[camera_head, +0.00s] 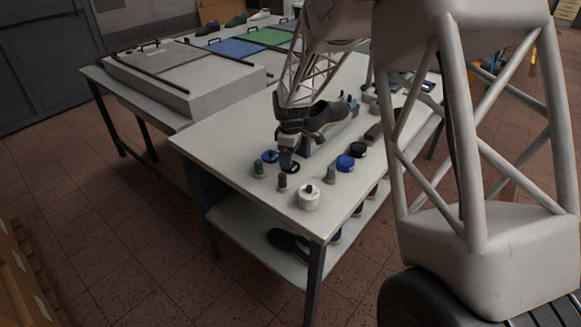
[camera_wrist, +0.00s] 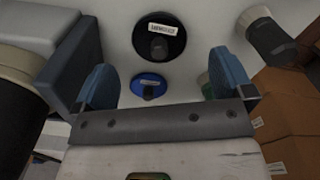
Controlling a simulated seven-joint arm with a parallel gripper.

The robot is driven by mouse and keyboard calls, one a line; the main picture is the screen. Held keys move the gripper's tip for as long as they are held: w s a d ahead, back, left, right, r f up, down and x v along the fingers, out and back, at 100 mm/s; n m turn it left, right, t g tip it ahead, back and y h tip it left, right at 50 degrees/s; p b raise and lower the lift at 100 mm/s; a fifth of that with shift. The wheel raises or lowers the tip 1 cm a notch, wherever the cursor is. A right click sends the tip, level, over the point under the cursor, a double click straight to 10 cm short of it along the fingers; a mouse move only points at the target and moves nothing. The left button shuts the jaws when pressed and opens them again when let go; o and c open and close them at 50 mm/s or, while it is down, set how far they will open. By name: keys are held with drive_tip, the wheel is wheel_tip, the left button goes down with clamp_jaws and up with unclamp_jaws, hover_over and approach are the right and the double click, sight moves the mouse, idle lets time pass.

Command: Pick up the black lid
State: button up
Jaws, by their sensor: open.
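The black lid (camera_wrist: 172,48) is a round disc with a central knob and a white label, lying on the table in the upper middle of the wrist view. In the head view it shows as a dark ring (camera_head: 292,169) below my gripper, partly hidden by it. My gripper (camera_head: 286,163) is above the table at the lid. In the wrist view its two blue fingers (camera_wrist: 166,82) are spread apart with nothing held between them, and the lid lies beyond their tips. A smaller-looking blue lid (camera_wrist: 149,86) lies beside the black one, between the fingers in the picture.
In the head view, small bottles (camera_head: 282,183), a white jar (camera_head: 309,197), a blue-topped jar (camera_head: 345,163) and a black-topped one (camera_head: 358,149) stand nearby. A dark shoe (camera_head: 326,117) sits on a blue-grey block behind my gripper. The table's (camera_head: 240,200) front left is clear.

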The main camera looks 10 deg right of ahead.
drive_tip(key=shift+f, duration=1.95)
drive_tip(key=c, duration=1)
